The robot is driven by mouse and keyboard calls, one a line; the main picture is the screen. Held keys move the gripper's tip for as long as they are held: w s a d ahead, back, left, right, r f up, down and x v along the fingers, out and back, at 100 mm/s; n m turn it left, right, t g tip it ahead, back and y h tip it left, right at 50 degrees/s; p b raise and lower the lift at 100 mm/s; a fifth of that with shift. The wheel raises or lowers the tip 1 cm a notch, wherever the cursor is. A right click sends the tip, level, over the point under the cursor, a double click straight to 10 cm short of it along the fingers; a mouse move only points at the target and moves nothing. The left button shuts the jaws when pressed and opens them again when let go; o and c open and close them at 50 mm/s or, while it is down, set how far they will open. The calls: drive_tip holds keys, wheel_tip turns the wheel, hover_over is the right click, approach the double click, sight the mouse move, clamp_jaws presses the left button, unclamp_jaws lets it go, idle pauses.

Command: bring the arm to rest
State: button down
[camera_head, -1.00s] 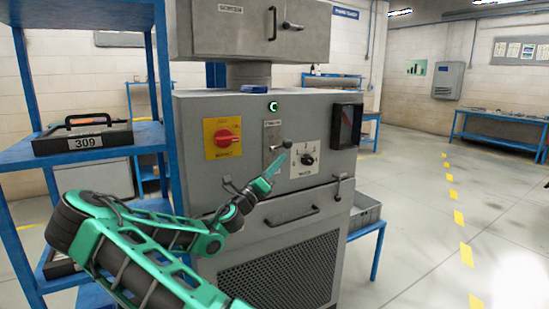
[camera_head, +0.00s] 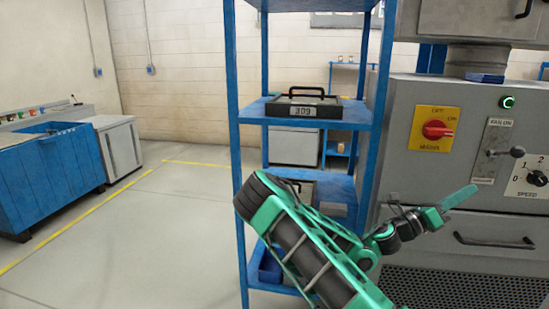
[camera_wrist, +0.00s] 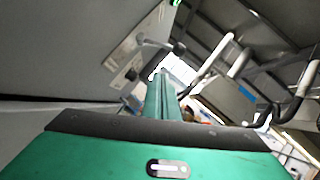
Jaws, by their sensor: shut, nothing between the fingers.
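My green arm reaches up from the bottom of the head view, bent at a dark elbow joint. My gripper (camera_head: 459,197) is shut and empty. It is in front of the grey machine (camera_head: 411,165), below the fan lever (camera_head: 516,152) and left of the speed dial (camera_head: 536,178). In the wrist view the shut green fingers (camera_wrist: 163,98) point away past the machine's tilted grey face. I cannot tell the exact gap between the fingers and the panel.
A blue shelf rack (camera_head: 241,150) stands left of the machine and close behind my arm. It bears a dark case (camera_head: 335,109) marked 309. The machine has a red main switch (camera_head: 437,130) and a drawer handle (camera_head: 494,242). Open floor (camera_head: 175,220) lies left, with a blue workbench (camera_head: 48,170) beyond.

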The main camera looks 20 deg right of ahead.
drive_tip(key=s+d+f+m+g+y, duration=0.2)
drive_tip(key=s+f+m+g+y, duration=0.25)
drive_tip(key=s+m, duration=0.25)
drive_tip(key=s+a+f+m+y, duration=0.6)
drive_tip(key=s+f+m+y, duration=0.35)
drive_tip(key=f+m, duration=0.2)
drive_tip(key=a+r+m+t+y, duration=0.3)
drive_tip(key=a+m+t+y, duration=0.1)
drive_tip(key=a, duration=0.8)
drive_tip(key=a+r+m+t+y, duration=0.3)
drive_tip(key=a+m, duration=0.4)
drive_tip(key=a, duration=0.4)
drive_tip(key=s+r+y, duration=0.1)
drive_tip(key=y, duration=0.1)
drive_tip(key=shift+a+r+t+y, duration=0.25)
drive_tip(key=shift+a+t+y, duration=0.05)
drive_tip(key=shift+a+t, duration=0.1)
drive_tip(key=shift+d+m, duration=0.1)
drive_tip(key=shift+m, duration=0.15)
